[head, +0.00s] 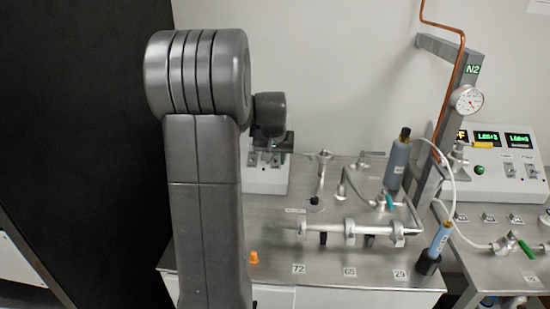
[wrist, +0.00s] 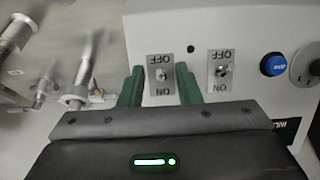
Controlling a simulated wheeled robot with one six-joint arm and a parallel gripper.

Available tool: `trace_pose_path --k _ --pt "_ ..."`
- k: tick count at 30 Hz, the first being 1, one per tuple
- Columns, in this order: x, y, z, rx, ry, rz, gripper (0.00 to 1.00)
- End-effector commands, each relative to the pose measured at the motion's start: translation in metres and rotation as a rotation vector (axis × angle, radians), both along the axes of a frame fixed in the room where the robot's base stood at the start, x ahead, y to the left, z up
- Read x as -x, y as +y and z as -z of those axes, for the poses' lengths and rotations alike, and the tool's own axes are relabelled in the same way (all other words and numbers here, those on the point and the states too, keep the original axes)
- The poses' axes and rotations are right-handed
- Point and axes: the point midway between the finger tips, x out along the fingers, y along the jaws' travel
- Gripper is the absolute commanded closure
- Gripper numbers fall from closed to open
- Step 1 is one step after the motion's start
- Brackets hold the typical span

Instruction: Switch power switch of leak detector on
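The leak detector appears to be the pale box (head: 265,178) at the back of the bench, partly hidden behind my arm in the head view. Its pale front panel (wrist: 215,35) fills the upper right of the wrist view, upside down. Two toggle switches show there, a left one (wrist: 162,75) and a right one (wrist: 223,70), each marked OFF above and ON below. Which one is the power switch I cannot read, nor clearly which way the levers tilt. My gripper (wrist: 160,70) is open, its green fingers on either side of the left switch plate. Contact is not visible.
A blue button (wrist: 273,65) and a round knob (wrist: 308,65) sit right of the switches. Metal piping (head: 350,229) and a grey cylinder (head: 398,163) stand on the bench right of my arm. A display panel (head: 495,160) is at the far right.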

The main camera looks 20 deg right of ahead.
Motion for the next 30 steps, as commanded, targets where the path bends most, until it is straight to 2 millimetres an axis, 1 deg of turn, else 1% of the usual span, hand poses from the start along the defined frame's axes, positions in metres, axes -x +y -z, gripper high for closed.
trace_pose_path --k 1,4,5,17,23,30 --pt "0.0 0.0 0.0 0.0 0.0 0.0 0.77" --pt "0.0 0.0 0.0 0.0 0.0 0.0 0.97" --pt "0.0 0.0 0.0 0.0 0.0 0.0 1.0" --pt "-0.001 -0.001 -0.005 -0.013 0.028 0.0 1.0" --pt "-0.004 -0.002 -0.011 -0.048 0.101 0.0 1.0" --pt "-0.01 -0.005 -0.017 -0.114 0.237 0.0 1.0"
